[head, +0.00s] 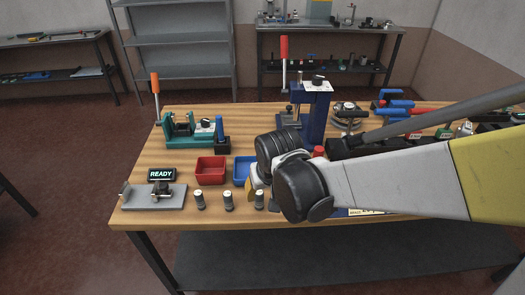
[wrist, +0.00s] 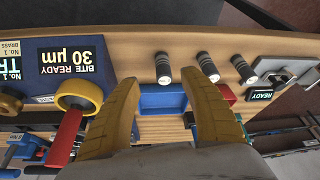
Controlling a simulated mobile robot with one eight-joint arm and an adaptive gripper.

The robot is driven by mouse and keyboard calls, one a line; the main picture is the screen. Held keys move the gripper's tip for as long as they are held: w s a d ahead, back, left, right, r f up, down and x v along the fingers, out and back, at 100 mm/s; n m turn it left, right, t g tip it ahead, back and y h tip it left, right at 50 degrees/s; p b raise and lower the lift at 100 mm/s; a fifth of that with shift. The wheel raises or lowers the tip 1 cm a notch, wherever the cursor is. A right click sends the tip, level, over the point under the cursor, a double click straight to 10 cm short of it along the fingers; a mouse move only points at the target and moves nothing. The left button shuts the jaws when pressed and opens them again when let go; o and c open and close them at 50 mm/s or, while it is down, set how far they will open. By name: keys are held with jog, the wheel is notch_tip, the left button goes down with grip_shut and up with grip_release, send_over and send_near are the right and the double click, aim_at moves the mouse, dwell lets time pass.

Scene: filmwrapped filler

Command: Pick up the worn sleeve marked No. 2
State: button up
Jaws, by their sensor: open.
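Three small grey cylindrical sleeves stand upright in a row near the bench's front edge: the left sleeve (head: 199,200), middle sleeve (head: 228,201) and right sleeve (head: 259,200). In the wrist view they show in reverse order, at the right (wrist: 243,69), middle (wrist: 208,66) and left (wrist: 162,68). No number on them is readable, so I cannot tell which is No. 2. My gripper (wrist: 166,84) is open and empty, its yellow fingers spread above the blue tray. In the head view it is mostly hidden behind my wrist.
A red tray (head: 211,169) and a blue tray (head: 240,170) lie behind the sleeves. A grey fixture with a READY display (head: 161,174) stands left. A teal tool (head: 185,130) and a blue press (head: 316,112) stand behind.

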aim_at(259, 200)
jog(key=b+x, duration=0.1)
jog(key=x, duration=0.2)
jog(key=b+x, duration=0.1)
jog(key=x, duration=0.2)
jog(key=b+x, duration=0.2)
jog(key=x, duration=0.1)
jog(key=shift+w+a+f, duration=0.25)
jog(key=shift+w+a, duration=0.05)
jog(key=shift+a, duration=0.05)
jog(key=shift+r, duration=0.1)
grip_shut()
